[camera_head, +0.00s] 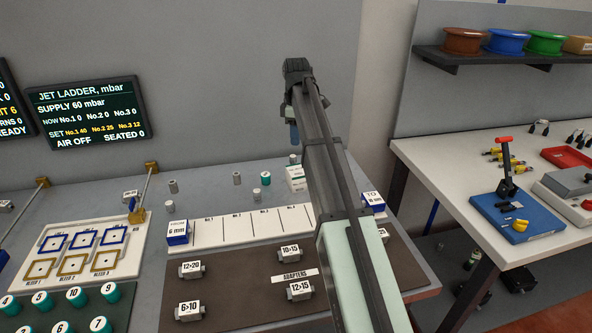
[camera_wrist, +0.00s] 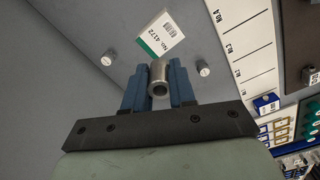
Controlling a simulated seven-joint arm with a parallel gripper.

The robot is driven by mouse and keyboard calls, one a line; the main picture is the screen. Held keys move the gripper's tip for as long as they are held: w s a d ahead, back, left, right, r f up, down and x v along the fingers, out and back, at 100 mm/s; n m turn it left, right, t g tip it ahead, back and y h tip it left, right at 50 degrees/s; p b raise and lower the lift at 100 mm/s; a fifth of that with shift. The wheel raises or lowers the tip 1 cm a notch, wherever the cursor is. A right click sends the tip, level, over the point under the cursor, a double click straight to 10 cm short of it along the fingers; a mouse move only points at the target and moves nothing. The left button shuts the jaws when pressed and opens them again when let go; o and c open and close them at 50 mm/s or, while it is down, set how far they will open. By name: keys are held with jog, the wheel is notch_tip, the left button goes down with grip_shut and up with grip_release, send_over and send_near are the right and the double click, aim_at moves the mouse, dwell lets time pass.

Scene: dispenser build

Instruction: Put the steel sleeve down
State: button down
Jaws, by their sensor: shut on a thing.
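In the wrist view my gripper (camera_wrist: 158,82) has its two blue fingers closed on the steel sleeve (camera_wrist: 158,74), a short grey tube whose open end faces the camera. In the head view my gripper (camera_head: 294,134) shows as a small blue finger pointing down, above the back of the bench and against the grey wall. The held sleeve cannot be clearly made out there. I cannot tell its exact height over the bench.
A numbered white strip (camera_head: 240,227) and a brown adapter mat (camera_head: 232,270) lie nearer.

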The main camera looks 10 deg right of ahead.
aim_at(296, 170)
jog(key=shift+f, duration=5)
jog(key=shift+f, duration=0.15)
jog(key=c, duration=0.9)
grip_release()
jog(key=shift+c, duration=0.2)
notch_tip(296, 170, up, 12)
jog(key=shift+r, duration=0.2)
jog(key=shift+o, duration=0.2)
